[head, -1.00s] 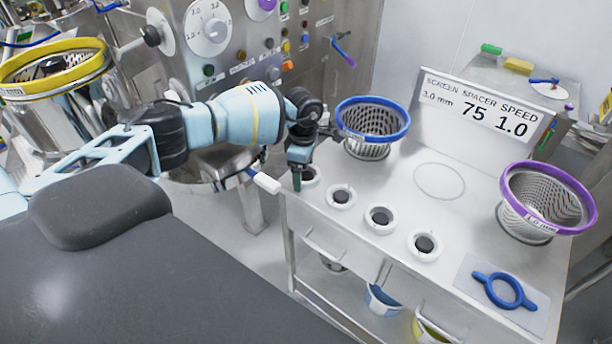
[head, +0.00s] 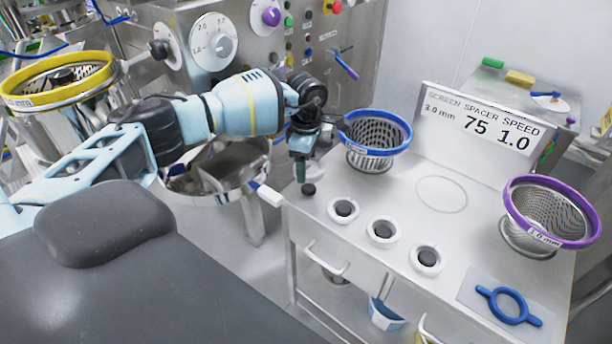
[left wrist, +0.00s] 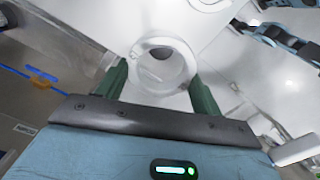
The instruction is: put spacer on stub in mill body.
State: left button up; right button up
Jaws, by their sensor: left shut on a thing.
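My left gripper (head: 301,168) is above the back-left end of the white cart, over a bare dark peg (head: 308,189). In the left wrist view its green fingers (left wrist: 158,82) are shut on a white ring-shaped spacer (left wrist: 178,70), one finger on each side. A dark round spot shows through the ring's hole. In the head view I cannot make the held spacer out clearly behind the gripper. At the far left, the steel mill body (head: 70,120) carries a yellow-rimmed screen (head: 30,100), with a dark stub (head: 62,76) visible inside. My right gripper is not in view.
Several white spacers, such as this one (head: 382,232), sit around dark pegs on the cart. A blue-rimmed screen (head: 376,150) stands close right of my gripper. A purple-rimmed screen (head: 545,215), a blue ring tool (head: 508,305) and a sign (head: 482,125) are farther right.

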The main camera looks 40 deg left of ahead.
pick_arm(q)
jog(key=shift+r, duration=1.65)
